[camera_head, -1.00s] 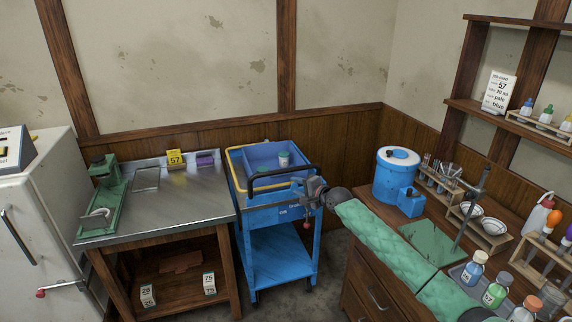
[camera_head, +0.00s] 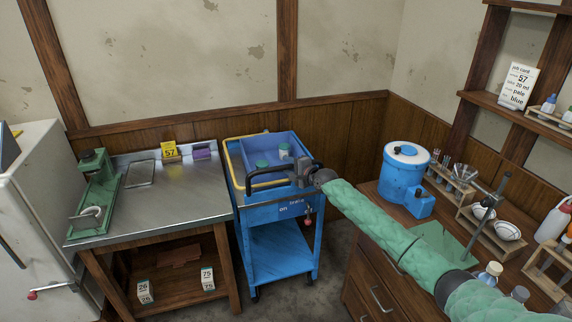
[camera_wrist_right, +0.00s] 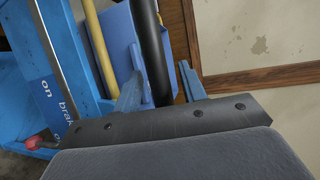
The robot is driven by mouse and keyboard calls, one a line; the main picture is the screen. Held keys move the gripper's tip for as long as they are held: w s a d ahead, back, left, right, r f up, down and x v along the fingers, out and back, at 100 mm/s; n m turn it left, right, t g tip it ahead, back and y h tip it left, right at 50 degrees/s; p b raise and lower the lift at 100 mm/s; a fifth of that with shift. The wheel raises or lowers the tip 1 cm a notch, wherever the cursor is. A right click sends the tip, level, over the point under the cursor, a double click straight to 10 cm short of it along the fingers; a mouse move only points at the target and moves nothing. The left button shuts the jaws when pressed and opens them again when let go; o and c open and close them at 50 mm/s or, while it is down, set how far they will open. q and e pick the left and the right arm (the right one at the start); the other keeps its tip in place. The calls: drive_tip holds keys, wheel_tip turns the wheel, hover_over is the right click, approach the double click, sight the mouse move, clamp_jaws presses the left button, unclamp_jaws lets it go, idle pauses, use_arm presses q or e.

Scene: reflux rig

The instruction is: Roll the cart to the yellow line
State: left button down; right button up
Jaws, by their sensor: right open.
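The blue cart (camera_head: 282,252) stands between the steel-topped table and the wooden bench. Its black push handle (camera_head: 268,173) crosses its near end; a yellow rail and a blue bin (camera_head: 262,149) are on top. A brake lever with a red knob (camera_head: 307,223) is on the front, beside a label reading "on" and "brake". My right gripper (camera_head: 305,171) is at the right end of the handle. In the right wrist view the handle (camera_wrist_right: 151,45) runs between the open fingers (camera_wrist_right: 160,85). My left gripper is out of view. No yellow floor line shows.
The steel-topped table (camera_head: 185,205) is close on the cart's left. The wooden bench (camera_head: 362,290) with glassware and a blue tank (camera_head: 402,172) is on the right. A wall is behind the cart. Some bare floor (camera_head: 325,270) shows in front and to its right.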

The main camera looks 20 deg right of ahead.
drive_tip(key=shift+x, duration=0.85)
drive_tip(key=shift+c, duration=0.3)
clamp_jaws()
